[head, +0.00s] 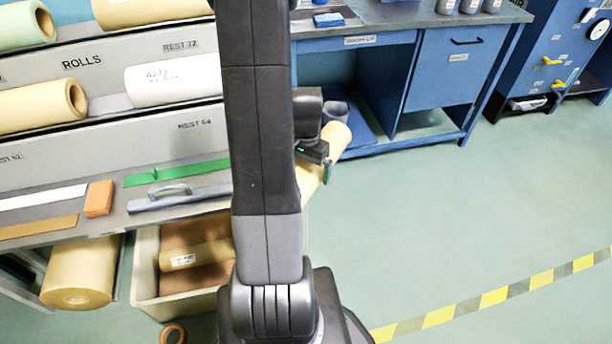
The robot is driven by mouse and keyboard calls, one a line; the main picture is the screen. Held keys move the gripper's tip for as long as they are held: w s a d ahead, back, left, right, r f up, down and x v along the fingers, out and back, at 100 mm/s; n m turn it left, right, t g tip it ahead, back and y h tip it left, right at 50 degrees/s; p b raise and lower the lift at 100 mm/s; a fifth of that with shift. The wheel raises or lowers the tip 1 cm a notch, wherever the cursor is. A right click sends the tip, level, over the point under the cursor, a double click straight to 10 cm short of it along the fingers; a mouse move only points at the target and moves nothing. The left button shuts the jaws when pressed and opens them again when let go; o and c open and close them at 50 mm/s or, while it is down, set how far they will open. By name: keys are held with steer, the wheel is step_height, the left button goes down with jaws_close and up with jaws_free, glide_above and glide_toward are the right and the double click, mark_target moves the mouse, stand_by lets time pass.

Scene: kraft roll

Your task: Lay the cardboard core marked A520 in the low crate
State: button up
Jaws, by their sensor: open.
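The low crate (146,262), pale with a brown inside, stands on the floor at the lower left, partly hidden by my arm. A tan cardboard core (195,256) with a small white label lies inside it; the label is too small to read. My gripper (322,165) is open, right of my arm. A tan roll or core (337,136) slants close beside and behind it, its lower part partly covered by the gripper and arm. I cannot tell whether the two touch, and no mark shows on that roll. I cannot read A520 anywhere.
A rack marked ROLLS (110,58) with several rolls, and a shelf holding a steel straightedge (180,198) and an orange block (99,198), are at left. A large kraft roll (78,275) sits below. A blue workbench (440,75) stands behind.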

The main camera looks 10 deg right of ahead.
step_height(320, 180, down, 4)
steer(key=shift+f+b, duration=0.1)
steer(key=shift+b, duration=0.2)
steer(key=c, duration=1.4)
